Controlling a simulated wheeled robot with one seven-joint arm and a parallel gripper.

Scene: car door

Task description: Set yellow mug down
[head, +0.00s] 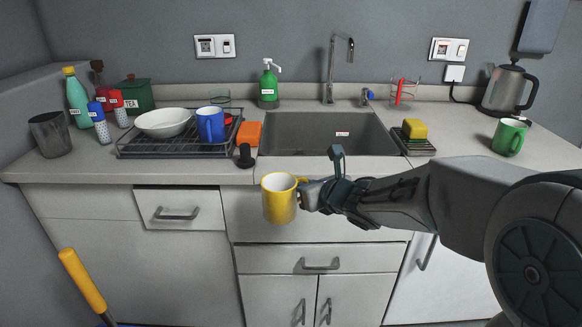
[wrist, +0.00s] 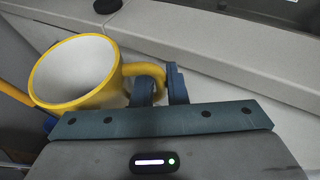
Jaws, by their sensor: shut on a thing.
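The yellow mug (head: 279,199) is upright in the head view, in front of the counter's front edge below the sink. My gripper (head: 306,194) is to its right, shut on the mug's handle. In the wrist view the mug (wrist: 75,72) shows a white, empty inside and a yellow rim, with slight tilt in the picture. My gripper's fingers (wrist: 160,88) close around the yellow handle there. The handle is partly hidden by the fingers.
The counter (head: 200,172) has a sink (head: 325,133) in the middle. A drying rack (head: 150,150) holds a white bowl (head: 162,122) and a blue mug (head: 211,124). An orange block (head: 249,134) and a black object (head: 245,157) sit near the sink.

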